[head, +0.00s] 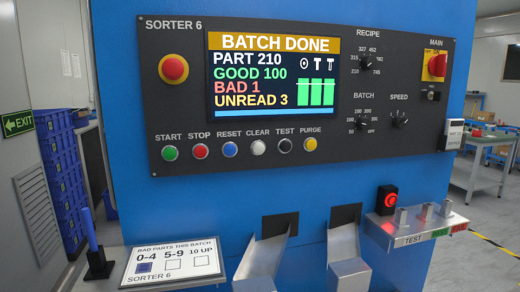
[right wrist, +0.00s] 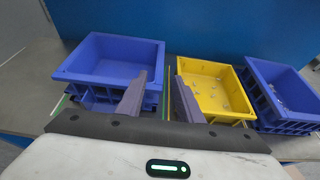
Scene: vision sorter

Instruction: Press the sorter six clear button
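The sorter 6 panel (head: 300,100) is a dark plate on a blue cabinet in the head view. Its clear button (head: 258,147) is white, in the row under the screen, between the blue reset button (head: 230,149) and the black test button (head: 285,145). The screen (head: 272,75) reads BATCH DONE, part 210, good 100, bad 1, unread 3. My right gripper (right wrist: 160,82) shows only in the right wrist view, open and empty, with bins beyond its fingers and away from the panel buttons in sight. My left gripper is in neither view.
A red emergency button (head: 174,69) sits at the panel's left. Below are a bad-parts card (head: 172,264), two metal chutes and a test shelf (head: 418,226) with a lit red lamp. The right wrist view shows blue bins (right wrist: 112,52) and a yellow bin (right wrist: 215,88).

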